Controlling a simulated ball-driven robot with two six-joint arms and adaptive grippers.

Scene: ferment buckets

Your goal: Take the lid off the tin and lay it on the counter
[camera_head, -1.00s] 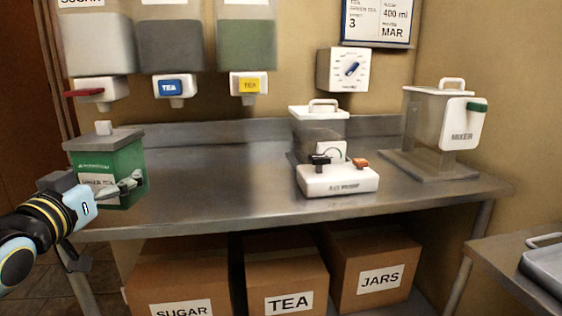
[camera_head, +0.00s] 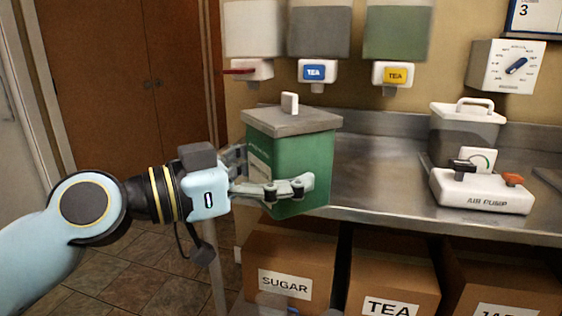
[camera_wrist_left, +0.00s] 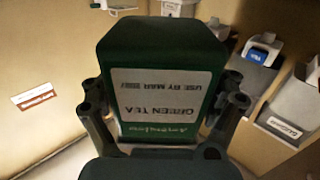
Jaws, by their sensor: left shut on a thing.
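The green tin (camera_head: 312,160) is upright at the left end of the metal counter (camera_head: 390,195). Its grey lid (camera_head: 305,122) with a pale knob (camera_head: 289,103) sits on top. My left gripper (camera_head: 283,186) is shut around the tin's body, one finger across the near side, the other mostly hidden. The tin's base overlaps the counter's front edge in the head view; I cannot tell whether it hangs clear. In the left wrist view the tin (camera_wrist_left: 160,55), its green tea label upside down, is between the fingers (camera_wrist_left: 162,112). My right gripper is not in view.
An air pump (camera_head: 482,190) and a clear lidded container (camera_head: 465,135) stand on the counter at right. Dispensers with tea taps (camera_head: 318,72) hang above. The counter between tin and pump is clear. Boxes (camera_head: 290,270) sit below.

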